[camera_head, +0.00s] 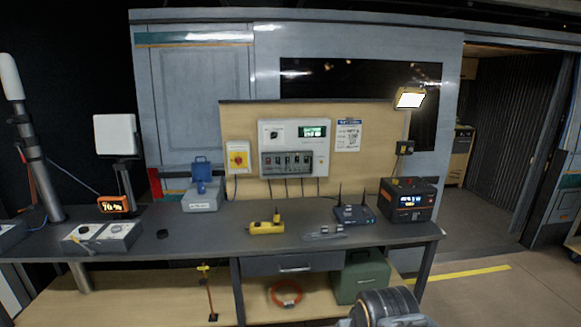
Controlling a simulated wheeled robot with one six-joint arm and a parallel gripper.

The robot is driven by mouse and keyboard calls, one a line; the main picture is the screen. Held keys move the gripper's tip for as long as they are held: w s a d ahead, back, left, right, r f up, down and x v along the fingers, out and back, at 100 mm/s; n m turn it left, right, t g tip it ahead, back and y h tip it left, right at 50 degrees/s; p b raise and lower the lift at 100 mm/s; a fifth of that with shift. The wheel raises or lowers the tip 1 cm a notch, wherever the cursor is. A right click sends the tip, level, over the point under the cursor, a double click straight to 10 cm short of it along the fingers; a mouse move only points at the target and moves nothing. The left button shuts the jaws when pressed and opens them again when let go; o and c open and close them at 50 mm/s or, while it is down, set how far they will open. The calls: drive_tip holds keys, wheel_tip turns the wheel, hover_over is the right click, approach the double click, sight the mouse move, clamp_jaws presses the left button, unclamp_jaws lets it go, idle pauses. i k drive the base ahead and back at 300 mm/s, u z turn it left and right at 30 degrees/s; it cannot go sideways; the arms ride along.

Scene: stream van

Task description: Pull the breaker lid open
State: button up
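The breaker box (268,140) is a pale grey panel on the wooden backboard behind the workbench. My gripper is not seen. Only a dark rounded part of what looks like my arm shows at the bottom edge, well in front of the bench and apart from the box.
The dark bench top (215,232) holds a yellow device (266,227), a router (354,214), a black-orange power unit (408,200) and a blue-grey case (202,197). Open floor lies at right.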

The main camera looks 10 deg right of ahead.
sight(288, 165)
drive_tip(key=z, duration=0.1)
drive_tip(key=i, duration=0.85)
drive_tip(key=u, duration=0.4)
drive_tip(key=i, duration=1.3)
drive_tip(key=u, duration=0.2)
